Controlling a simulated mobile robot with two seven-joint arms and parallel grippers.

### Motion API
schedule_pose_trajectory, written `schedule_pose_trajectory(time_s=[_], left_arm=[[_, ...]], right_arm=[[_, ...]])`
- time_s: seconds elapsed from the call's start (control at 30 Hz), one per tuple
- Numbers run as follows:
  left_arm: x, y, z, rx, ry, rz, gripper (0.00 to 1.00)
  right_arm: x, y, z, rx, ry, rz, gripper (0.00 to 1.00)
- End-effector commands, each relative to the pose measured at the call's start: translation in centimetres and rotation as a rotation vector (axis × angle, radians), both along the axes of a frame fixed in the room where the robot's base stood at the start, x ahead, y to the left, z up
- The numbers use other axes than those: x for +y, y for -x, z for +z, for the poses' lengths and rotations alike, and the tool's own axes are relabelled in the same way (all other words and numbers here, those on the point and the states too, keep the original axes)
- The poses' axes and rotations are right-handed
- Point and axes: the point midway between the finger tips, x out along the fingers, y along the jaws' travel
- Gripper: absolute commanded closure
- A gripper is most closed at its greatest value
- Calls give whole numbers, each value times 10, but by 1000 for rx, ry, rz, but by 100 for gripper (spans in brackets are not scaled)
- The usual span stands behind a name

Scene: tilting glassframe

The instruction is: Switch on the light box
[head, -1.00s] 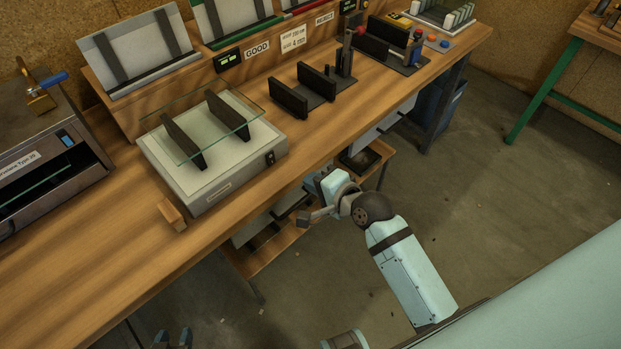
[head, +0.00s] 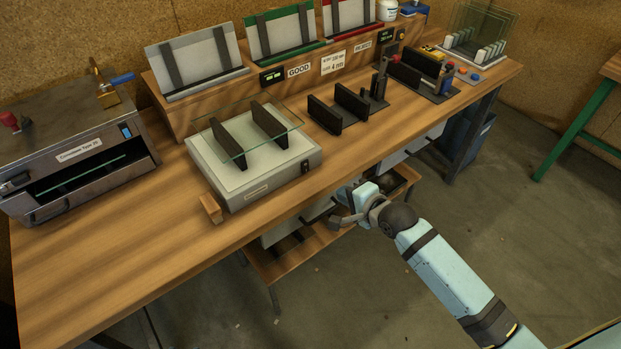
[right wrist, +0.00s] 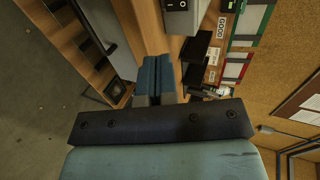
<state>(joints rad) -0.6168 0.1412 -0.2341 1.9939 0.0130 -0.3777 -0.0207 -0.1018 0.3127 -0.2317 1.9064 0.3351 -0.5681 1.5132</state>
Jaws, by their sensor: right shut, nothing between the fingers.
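The light box (head: 284,184) is a pale grey box with a whitish top, near the front edge of the bench. Its dark rocker switch (head: 306,167) sits at the right end of the front face. A glass pane (head: 230,140) rests across two dark uprights over the box. In the right wrist view the box (right wrist: 182,20) shows at the top with its switch (right wrist: 176,4), beyond the fingers. My right gripper (head: 350,191) is in front of the bench edge, to the right of and below the switch, apart from it. Its blue fingers (right wrist: 155,73) are shut and empty. My left gripper is out of view.
A wooden block (head: 211,208) lies left of the box's front corner. Dark stands (head: 338,110) are to its right, and an open-fronted machine (head: 85,165) is at the left. A lower shelf (head: 290,256) lies under the bench. The bench front left is clear.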

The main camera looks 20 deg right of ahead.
Motion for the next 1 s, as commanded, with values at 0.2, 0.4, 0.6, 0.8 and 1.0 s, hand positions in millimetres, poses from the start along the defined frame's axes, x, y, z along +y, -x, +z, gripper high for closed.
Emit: schedule_pose_trajectory(time_s=[0.2,0.4,0.6,0.8,1.0], left_arm=[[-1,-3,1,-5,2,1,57],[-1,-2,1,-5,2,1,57],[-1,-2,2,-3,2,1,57],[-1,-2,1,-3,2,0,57],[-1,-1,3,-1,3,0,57]], right_arm=[[0,0,0,0,0,0,100],[4,-10,-4,-1,-1,1,100],[16,-43,-19,-2,0,0,100],[29,-80,-37,0,1,0,100],[40,-109,-42,-2,1,1,100]])
